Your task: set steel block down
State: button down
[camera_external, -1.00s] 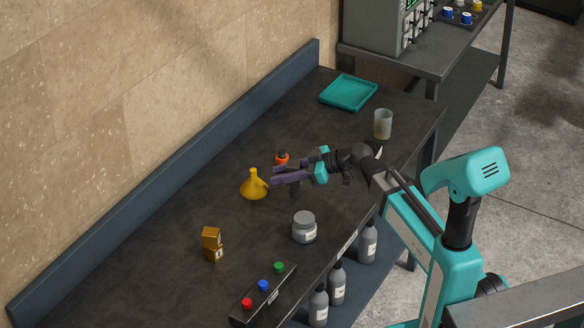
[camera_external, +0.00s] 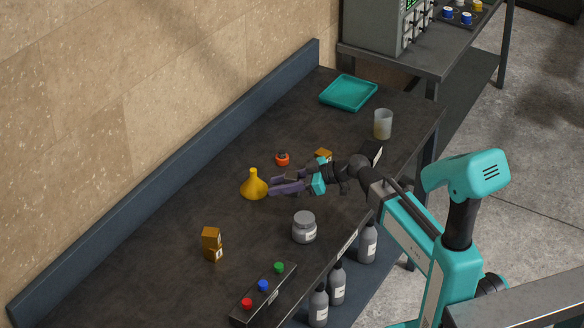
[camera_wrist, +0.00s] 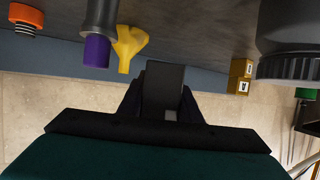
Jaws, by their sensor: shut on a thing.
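My gripper (camera_external: 276,188) is over the middle of the dark bench, just right of the yellow funnel (camera_external: 253,184), fingers pointing left. In the wrist view my gripper (camera_wrist: 162,92) is shut on the steel block, a dark grey slab (camera_wrist: 164,82) between its two dark fingers. In the external view the fingers largely hide the block. I cannot tell whether its underside touches the bench (camera_external: 190,222) or hangs above it.
A lidded grey jar (camera_external: 304,228) stands in front of the gripper. An orange-topped item (camera_external: 282,158) and a brass block (camera_external: 323,155) are behind it. A purple-ended dark item (camera_wrist: 97,50) is near in the wrist view. Stacked brass cubes (camera_external: 211,244) stand left; bench between is clear.

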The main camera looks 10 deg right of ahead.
aim_at(280, 210)
jog(key=shift+f, duration=1.45)
jog(key=shift+f+p, duration=0.4)
jog(key=shift+f, duration=1.45)
jog(key=shift+f, duration=0.15)
jog(key=c, duration=1.3)
grip_release()
jog(key=b+v, duration=0.1)
jog(key=v, duration=0.5)
jog(key=shift+s+d, duration=0.15)
jog(key=shift+s, duration=0.05)
jog(key=shift+b, duration=0.9)
